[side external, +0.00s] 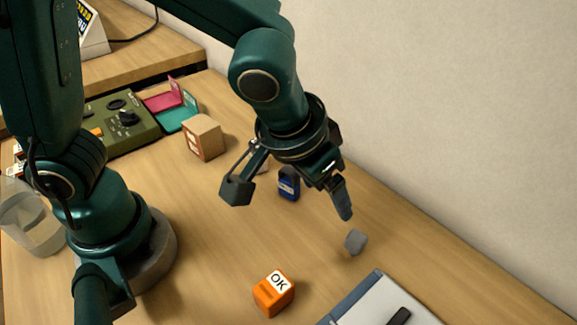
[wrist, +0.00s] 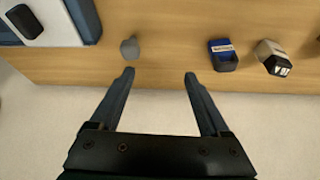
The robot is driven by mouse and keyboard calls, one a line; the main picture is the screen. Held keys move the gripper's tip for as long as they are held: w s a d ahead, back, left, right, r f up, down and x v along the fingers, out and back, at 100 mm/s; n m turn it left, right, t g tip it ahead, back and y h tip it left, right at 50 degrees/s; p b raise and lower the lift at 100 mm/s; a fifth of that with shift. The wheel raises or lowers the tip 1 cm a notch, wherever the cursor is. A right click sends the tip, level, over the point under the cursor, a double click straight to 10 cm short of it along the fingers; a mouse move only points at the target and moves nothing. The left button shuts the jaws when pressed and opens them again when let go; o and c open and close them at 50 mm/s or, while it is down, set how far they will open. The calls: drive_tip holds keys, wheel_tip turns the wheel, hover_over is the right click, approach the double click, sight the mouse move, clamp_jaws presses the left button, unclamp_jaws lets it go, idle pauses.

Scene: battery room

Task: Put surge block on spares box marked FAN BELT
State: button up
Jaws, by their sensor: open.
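A small blue block (side external: 289,185) with a pale label stands on the table near the wall. It also shows in the wrist view (wrist: 223,55), right of my fingers. A small grey block (side external: 356,241) lies on the wood, below my fingers in the side view; the wrist view shows it too (wrist: 130,48). I cannot read which block is the surge block. A tan box (side external: 203,137) with a label sits farther back; its lettering is too small to read as FAN BELT. My gripper (wrist: 159,73) is open and empty above the table's wall-side edge, apart from both blocks.
A pale blue-edged tray or case (side external: 368,306) with a black item is at lower right. A green control panel (side external: 125,121), pink and teal holders (side external: 178,117) and a clear container (side external: 30,221) stand left.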

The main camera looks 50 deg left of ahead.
sight(277, 282)
drive_tip(key=s+d+g, duration=0.1)
drive_tip(key=s, duration=0.2)
drive_tip(key=s+d+r+g, duration=0.1)
drive_tip(key=s+g, duration=0.1)
drive_tip(key=s, duration=0.2)
drive_tip(key=s+d+n+g, duration=0.1)
drive_tip(key=s, duration=0.3)
drive_tip(key=shift+s+d+r+g, duration=0.1)
drive_tip(key=shift+d+r+g, duration=0.15)
drive_tip(key=shift+r+g, duration=0.05)
wheel_tip(277, 282, down, 5)
drive_tip(key=shift+a+r, duration=0.1)
drive_tip(key=shift+f, duration=2.75)
clamp_jaws()
